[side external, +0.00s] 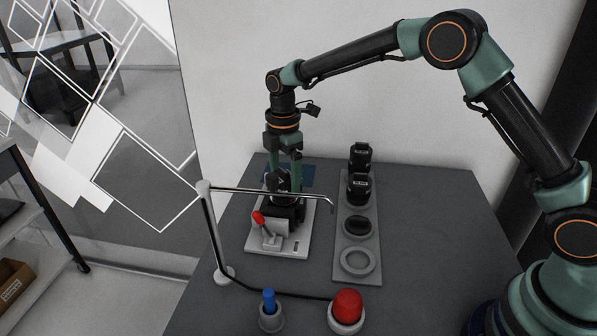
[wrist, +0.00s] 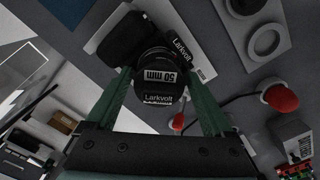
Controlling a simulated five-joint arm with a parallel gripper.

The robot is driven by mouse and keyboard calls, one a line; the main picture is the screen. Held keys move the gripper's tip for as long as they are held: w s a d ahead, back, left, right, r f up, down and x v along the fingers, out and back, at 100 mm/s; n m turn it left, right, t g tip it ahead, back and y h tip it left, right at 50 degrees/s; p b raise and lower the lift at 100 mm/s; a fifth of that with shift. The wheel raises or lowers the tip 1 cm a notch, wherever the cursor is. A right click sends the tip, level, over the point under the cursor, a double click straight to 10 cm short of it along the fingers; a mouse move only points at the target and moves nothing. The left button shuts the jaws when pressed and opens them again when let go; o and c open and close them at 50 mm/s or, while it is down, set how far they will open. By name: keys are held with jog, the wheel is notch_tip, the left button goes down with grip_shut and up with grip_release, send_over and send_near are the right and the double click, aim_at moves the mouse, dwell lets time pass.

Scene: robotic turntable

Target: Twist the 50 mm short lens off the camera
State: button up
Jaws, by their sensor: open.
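The 50 mm short lens (wrist: 154,76) is black with a white "50 mm" label and sits on the black camera (wrist: 122,38). In the side external view the lens (side external: 283,182) points up from the camera body (side external: 285,213), which rests on a white base plate (side external: 262,240). My gripper (side external: 283,170) points down over the lens and is open. In the wrist view its green fingers (wrist: 160,88) stand on either side of the lens. I cannot tell whether either finger touches it. The fingers partly hide the lens in the side view.
A grey rack (side external: 372,240) right of the camera holds two upright black lenses, a dark low disc and an empty ring. A bent rod (side external: 265,190) on a white post passes in front of the camera.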

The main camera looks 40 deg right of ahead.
jog(key=shift+f, duration=1.15)
grip_shut()
jog(key=shift+w+n, duration=0.1)
jog(key=shift+n, duration=1.5)
jog(key=shift+n, duration=1.6)
